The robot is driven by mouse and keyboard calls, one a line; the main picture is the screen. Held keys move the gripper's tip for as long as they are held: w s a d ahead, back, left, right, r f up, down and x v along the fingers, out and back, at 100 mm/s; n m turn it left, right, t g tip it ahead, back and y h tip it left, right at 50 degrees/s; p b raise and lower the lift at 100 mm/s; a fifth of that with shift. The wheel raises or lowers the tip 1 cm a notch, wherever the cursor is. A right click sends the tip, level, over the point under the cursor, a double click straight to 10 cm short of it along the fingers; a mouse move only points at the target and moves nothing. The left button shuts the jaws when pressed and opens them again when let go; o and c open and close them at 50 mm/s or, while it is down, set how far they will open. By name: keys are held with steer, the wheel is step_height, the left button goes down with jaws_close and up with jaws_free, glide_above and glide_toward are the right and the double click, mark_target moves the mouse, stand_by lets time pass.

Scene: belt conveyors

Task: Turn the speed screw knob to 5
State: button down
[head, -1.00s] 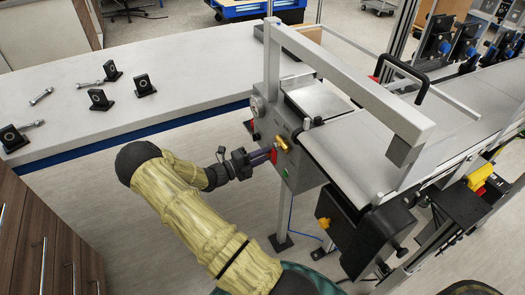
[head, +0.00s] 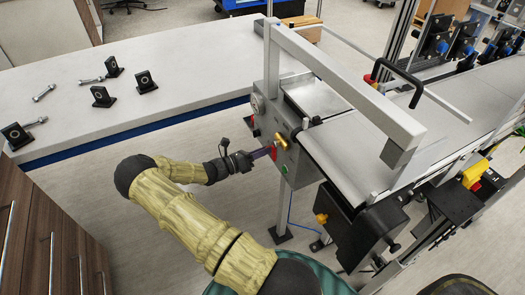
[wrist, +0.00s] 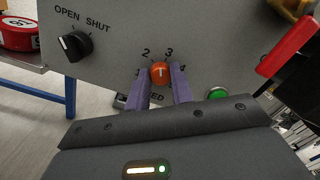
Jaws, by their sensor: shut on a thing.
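The speed screw knob (wrist: 160,74) is a small orange-red round knob with a white mark, low on the grey control panel (wrist: 120,20) in the wrist view. The numbers 2, 3 and 4 show around it. The white mark points roughly up, between 2 and 3. The label below is partly hidden by my fingers. My gripper (wrist: 160,80) is shut on the knob, with one purple finger on each side. In the head view, my gripper (head: 270,151) reaches the panel on the near end of the conveyor (head: 345,150); the knob is hard to make out there.
A black OPEN/SHUT switch (wrist: 75,45) is left of the knob. A green button (wrist: 217,94) and a red bar (wrist: 288,46) are on the right. A white workbench (head: 180,90) with black brackets stands at left in the head view.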

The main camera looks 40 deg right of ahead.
steer(key=shift+s+a+f+m+y+b, duration=0.2)
steer(key=shift+m+b, duration=0.75)
steer(key=shift+m, duration=4)
steer(key=shift+w+d+r+m+y+b, duration=0.2)
steer(key=shift+m+b, duration=0.7)
steer(key=shift+m, duration=4)
steer(key=shift+s+a+f+m+y+b, duration=0.25)
steer(key=shift+m+b, duration=0.7)
steer(key=shift+m, duration=4)
steer(key=shift+w+d+r, duration=0.1)
steer(key=shift+r, duration=0.05)
steer(key=c, duration=1.2)
jaws_free()
steer(key=shift+w, duration=0.1)
steer(key=shift+r, duration=0.1)
